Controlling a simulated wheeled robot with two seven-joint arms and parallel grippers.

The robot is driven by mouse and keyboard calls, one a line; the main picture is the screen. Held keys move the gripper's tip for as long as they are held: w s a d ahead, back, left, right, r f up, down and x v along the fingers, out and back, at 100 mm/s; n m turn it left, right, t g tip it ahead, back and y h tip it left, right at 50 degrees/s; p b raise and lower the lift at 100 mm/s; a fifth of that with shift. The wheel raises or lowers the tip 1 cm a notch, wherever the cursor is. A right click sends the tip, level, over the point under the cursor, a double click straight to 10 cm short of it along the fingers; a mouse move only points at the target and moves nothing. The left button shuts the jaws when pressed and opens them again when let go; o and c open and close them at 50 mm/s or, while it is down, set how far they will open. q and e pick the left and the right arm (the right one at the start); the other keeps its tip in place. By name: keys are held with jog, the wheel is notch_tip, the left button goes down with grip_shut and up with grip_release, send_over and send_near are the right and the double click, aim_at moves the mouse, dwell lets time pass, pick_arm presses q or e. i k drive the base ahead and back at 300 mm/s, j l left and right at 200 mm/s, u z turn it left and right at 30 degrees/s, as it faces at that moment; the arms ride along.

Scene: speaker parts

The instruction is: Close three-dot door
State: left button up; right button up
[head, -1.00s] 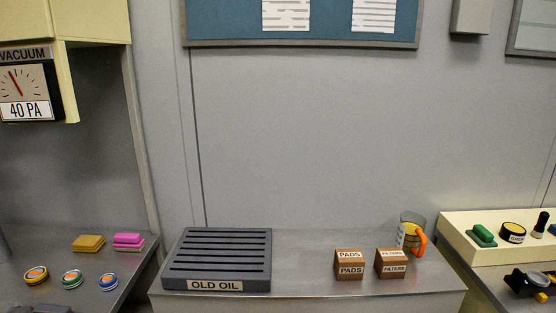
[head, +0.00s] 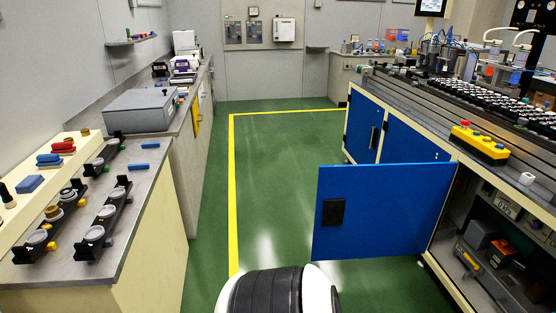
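A blue cabinet door (head: 385,225) stands swung open into the aisle at the right of the head view. A dark handle (head: 333,212) is near its left edge, and its right edge meets the cabinet. I see no dot marks on its visible face. Two other blue doors, a far one (head: 362,122) with a dark handle and a nearer one (head: 408,147), look shut; the open door partly hides the nearer one. A small pale mark on the nearer one is too small to read. Neither of my grippers is in view.
The open bay (head: 485,255) holds orange and grey equipment. Above it, the machine bench carries a yellow button box (head: 480,144) and a dense tray of parts (head: 490,98). A grey workbench (head: 140,200) lines the left. The green floor (head: 280,160) between is clear, with a yellow line.

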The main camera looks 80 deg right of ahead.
aim_at(363, 211)
jog(key=l+z, duration=0.5)
jog(key=i+l+z, duration=0.1)
jog(key=l+z, duration=0.4)
jog(key=i+l+z, duration=0.15)
jog(key=l+z, duration=0.2)
jog(key=z, duration=0.15)
jog(key=i+l+z, duration=0.25)
jog(key=i, duration=0.25)
jog(key=i+l+z, duration=0.2)
jog(key=i, duration=0.3)
jog(key=i+l+z, duration=0.1)
jog(key=i+z, duration=0.15)
jog(key=i, duration=0.25)
jog(key=i+z, duration=0.45)
jog(key=i+j+z, duration=0.25)
jog(key=z, duration=0.25)
jog(key=i+j+z, duration=0.1)
jog(key=z, duration=0.4)
jog(key=i+j+z, duration=0.15)
jog(key=z, duration=0.35)
jog(key=i+j+z, duration=0.25)
jog(key=z, duration=0.2)
jog(key=i+j+z, duration=0.1)
jog(key=j+z, duration=0.15)
jog(key=z, duration=0.25)
jog(key=j+z, duration=0.25)
jog(key=z, duration=0.25)
jog(key=i+j+z, duration=0.1)
jog(key=j+z, duration=0.85)
